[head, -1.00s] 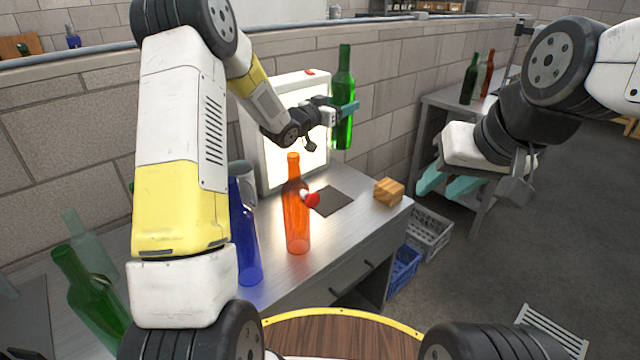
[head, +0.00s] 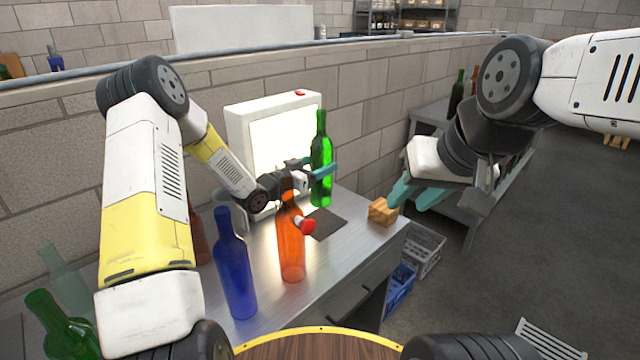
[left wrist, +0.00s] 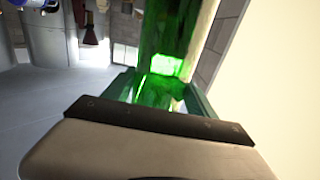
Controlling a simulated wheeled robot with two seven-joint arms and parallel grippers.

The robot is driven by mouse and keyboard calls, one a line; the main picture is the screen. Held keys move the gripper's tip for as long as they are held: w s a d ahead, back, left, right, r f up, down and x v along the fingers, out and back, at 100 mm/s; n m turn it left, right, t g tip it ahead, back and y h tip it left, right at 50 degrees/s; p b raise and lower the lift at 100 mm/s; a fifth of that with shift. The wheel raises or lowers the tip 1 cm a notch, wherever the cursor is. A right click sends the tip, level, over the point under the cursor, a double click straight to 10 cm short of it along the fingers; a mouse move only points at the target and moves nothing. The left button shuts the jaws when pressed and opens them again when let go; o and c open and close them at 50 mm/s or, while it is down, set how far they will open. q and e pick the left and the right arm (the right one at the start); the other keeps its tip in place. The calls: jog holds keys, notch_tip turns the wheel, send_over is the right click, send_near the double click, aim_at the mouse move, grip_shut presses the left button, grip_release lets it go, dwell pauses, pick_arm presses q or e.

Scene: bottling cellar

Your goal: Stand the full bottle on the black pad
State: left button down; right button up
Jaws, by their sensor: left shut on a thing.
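My left gripper (head: 316,172) is shut on a green bottle (head: 321,150), held upright in front of the lit panel. The green bottle also fills the middle of the left wrist view (left wrist: 165,50), between the teal fingers. I cannot tell its fill level. The black pad (head: 325,224) lies flat on the grey bench. The bottle's base appears near the pad's back edge; I cannot tell whether they touch. My right gripper (head: 415,196) is open and empty, to the right of the bench.
A wooden block (head: 382,212) sits right of the pad. The lit panel (head: 270,135) stands behind. Crates (head: 425,250) are on the floor.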

aim_at(313, 191)
pick_arm(q)
notch_tip(313, 191, down, 8)
jog(key=shift+r, duration=0.1)
jog(key=shift+c, duration=1.3)
grip_release()
jog(key=shift+f, duration=0.2)
jog(key=shift+s+a, duration=0.1)
jog(key=v, duration=1.1)
jog(key=w+a+r+n+g+y, duration=0.1)
jog(key=w+a+r+y, duration=0.1)
jog(key=a+r+y, duration=0.45)
jog(key=s+a+r+n+g+y, duration=0.1)
jog(key=s+a+r+n+y, duration=0.2)
jog(key=s+r+y, duration=0.55)
jog(key=s+d+r+n+g+h, duration=0.1)
jog(key=s+r, duration=0.1)
jog(key=s, duration=0.6)
jog(key=s+d+r+n+g+h, duration=0.1)
jog(key=s+r+n+g+h, duration=0.1)
jog(key=s, duration=0.7)
jog(key=s+d+r+n+g+h, duration=0.1)
jog(key=s+r, duration=0.3)
jog(key=s, duration=0.4)
jog(key=shift+s+d+g, duration=0.25)
jog(key=shift+d+g, duration=0.05)
jog(key=shift+d, duration=0.15)
